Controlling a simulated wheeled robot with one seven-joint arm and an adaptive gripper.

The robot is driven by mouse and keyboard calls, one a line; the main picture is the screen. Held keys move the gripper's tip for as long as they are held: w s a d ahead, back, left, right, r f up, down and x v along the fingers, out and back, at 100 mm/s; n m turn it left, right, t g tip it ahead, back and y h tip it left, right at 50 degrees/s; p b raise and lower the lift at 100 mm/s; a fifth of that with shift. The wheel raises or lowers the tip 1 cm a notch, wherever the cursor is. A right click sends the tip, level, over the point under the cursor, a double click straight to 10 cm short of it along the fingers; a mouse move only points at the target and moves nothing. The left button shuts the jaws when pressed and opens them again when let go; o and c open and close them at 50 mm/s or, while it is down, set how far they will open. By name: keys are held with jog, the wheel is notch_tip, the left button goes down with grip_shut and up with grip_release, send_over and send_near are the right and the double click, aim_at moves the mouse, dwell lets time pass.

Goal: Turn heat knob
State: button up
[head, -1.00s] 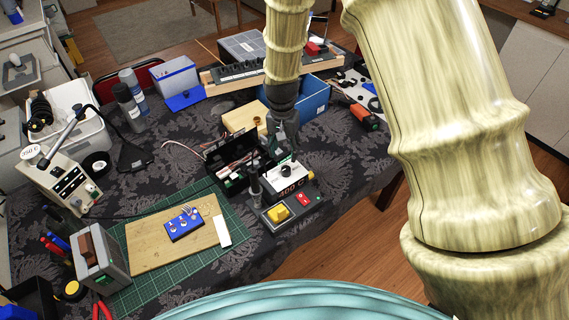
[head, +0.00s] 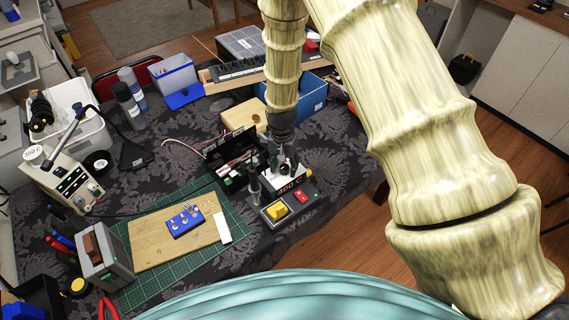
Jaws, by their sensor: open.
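The station with the heat knob stands at the table's right front. It has a white panel (head: 286,177), a dark front with orange lettering (head: 290,188) that seems to read 300 C, a yellow block (head: 277,211) and a red switch (head: 301,196). A dark round knob (head: 285,168) on the white panel is partly covered by my gripper. My gripper (head: 284,160) points down right over the knob, its fingers open around or just above it. I cannot tell whether they touch it.
A black open box (head: 230,155) stands close left of my gripper, and a dark upright post (head: 254,185) rises beside the panel. A blue bin (head: 312,98) is behind. A wooden board (head: 160,235) lies on a green mat (head: 238,240). Cloth right of the station is clear.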

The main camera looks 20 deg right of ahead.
jog(key=shift+f, duration=0.1)
jog(key=c, duration=1.1)
jog(key=shift+o, duration=0.2)
jog(key=shift+n, duration=0.3)
jog(key=n+b, duration=0.2)
jog(key=n, duration=0.3)
jog(key=n+b, duration=0.1)
jog(key=n, duration=0.5)
jog(key=o, duration=1.1)
jog(key=shift+c, duration=0.2)
